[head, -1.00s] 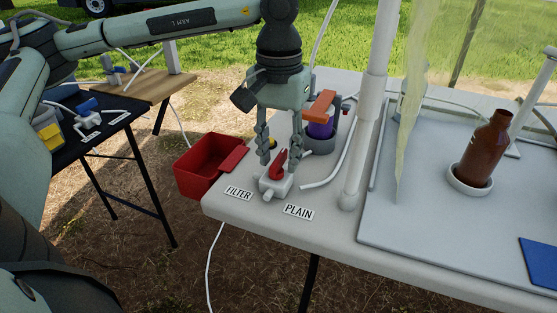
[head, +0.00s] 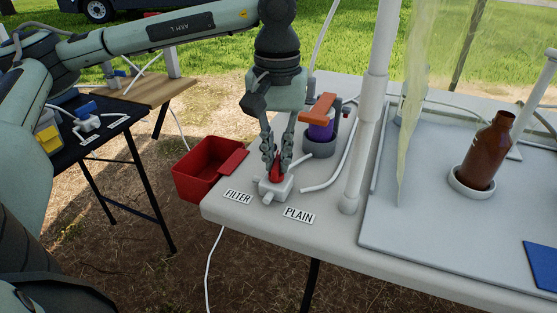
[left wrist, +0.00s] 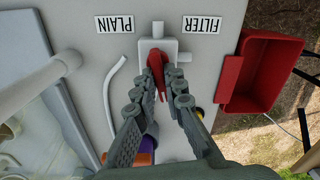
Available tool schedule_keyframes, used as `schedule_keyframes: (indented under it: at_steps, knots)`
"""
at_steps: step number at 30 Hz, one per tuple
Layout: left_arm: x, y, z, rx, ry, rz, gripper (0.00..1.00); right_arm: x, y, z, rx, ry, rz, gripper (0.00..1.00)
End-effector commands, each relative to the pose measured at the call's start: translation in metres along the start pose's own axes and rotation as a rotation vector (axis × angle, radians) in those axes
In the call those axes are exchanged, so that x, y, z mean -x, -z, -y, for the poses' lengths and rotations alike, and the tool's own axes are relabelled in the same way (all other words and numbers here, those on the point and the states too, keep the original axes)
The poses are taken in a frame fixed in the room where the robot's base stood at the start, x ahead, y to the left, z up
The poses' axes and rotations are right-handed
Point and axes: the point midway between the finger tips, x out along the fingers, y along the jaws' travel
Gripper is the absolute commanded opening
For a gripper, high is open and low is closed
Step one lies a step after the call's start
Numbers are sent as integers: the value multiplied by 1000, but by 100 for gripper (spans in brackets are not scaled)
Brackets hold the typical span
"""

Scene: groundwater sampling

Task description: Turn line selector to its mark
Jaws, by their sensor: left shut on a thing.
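The line selector is a white valve body (head: 277,190) with a red handle (left wrist: 157,66), on the near left corner of the white table. Two labels lie in front of it: FILTER (head: 238,197) on the left and PLAIN (head: 299,215) on the right. The labels also show upside down at the top of the left wrist view. My left gripper (head: 277,160) points down over the selector with its fingers shut on the red handle. In the left wrist view the fingers (left wrist: 160,88) stand on both sides of the handle. My right gripper is not in view.
A red open bin (head: 207,168) hangs at the table's left edge. Behind the selector stands a purple and orange container in a grey holder (head: 320,145). A white post (head: 362,140) and a hose are close on the right. A brown bottle (head: 486,150) stands farther right.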

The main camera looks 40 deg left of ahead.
Motion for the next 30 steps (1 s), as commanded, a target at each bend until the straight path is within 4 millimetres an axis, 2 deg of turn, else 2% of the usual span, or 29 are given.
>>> schedule_keyframes:
  at_steps: [1, 9, 21, 24, 30]
  knots:
    - [-4, -2, 0, 85, -1, 4, 0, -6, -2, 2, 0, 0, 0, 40]
    - [-4, -6, 4, 572, 0, 7, 0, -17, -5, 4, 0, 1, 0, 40]
    - [-2, -11, 10, 1254, 4, 9, 0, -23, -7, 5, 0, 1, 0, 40]
    - [-1, -11, 11, 1329, 4, 8, 0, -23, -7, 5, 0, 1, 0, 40]
    - [-1, -11, 11, 1345, 5, 6, 0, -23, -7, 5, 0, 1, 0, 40]
